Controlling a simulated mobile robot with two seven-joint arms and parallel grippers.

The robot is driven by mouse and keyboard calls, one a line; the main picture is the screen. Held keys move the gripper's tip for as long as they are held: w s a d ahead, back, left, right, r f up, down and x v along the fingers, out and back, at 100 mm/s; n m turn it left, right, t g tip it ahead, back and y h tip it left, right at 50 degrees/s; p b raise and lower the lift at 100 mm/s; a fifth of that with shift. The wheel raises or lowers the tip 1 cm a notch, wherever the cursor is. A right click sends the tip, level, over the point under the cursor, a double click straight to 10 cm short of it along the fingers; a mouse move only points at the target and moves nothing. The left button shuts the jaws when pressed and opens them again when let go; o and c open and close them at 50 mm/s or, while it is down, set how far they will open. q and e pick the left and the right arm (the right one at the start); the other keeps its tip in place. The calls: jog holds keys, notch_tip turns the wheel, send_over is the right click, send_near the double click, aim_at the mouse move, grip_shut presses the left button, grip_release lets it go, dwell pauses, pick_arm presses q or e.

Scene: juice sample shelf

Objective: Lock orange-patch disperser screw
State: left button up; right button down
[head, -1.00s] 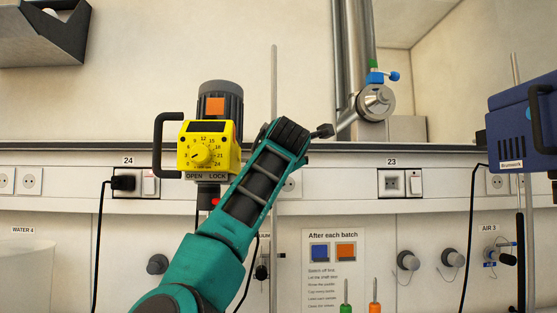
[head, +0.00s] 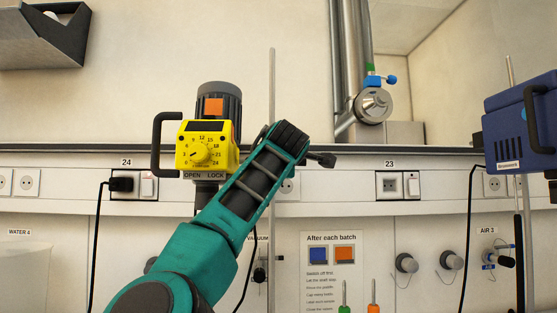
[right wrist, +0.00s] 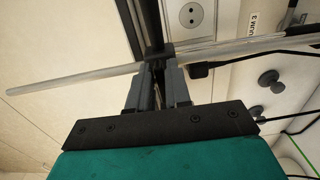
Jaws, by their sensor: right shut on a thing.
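The orange-patch disperser (head: 207,150) is in the head view, left of centre. It has a yellow front with a dial, a grey motor top with an orange patch (head: 214,106), and an OPEN/LOCK label below. My right arm crosses in front of its lower right side, hiding what is below. In the right wrist view my right gripper (right wrist: 158,68) is shut on a dark piece at the metal rod (right wrist: 75,78), taken to be the disperser screw (right wrist: 155,52); the fingers largely hide it. My left gripper is not in view.
The stand rod (head: 272,80) rises right of the disperser. A blue device (head: 512,125) hangs at the right edge. A notice (head: 331,270), sockets and wall valves line the back panel.

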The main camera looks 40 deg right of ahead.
dwell(0.3)
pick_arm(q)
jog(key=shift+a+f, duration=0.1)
pick_arm(e)
jog(key=c, duration=1.1)
grip_release()
jog(key=shift+o, duration=0.2)
pick_arm(q)
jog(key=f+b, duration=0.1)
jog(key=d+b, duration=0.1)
jog(key=b, duration=0.1)
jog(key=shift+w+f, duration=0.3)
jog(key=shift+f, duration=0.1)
pick_arm(e)
jog(key=v, duration=1.3)
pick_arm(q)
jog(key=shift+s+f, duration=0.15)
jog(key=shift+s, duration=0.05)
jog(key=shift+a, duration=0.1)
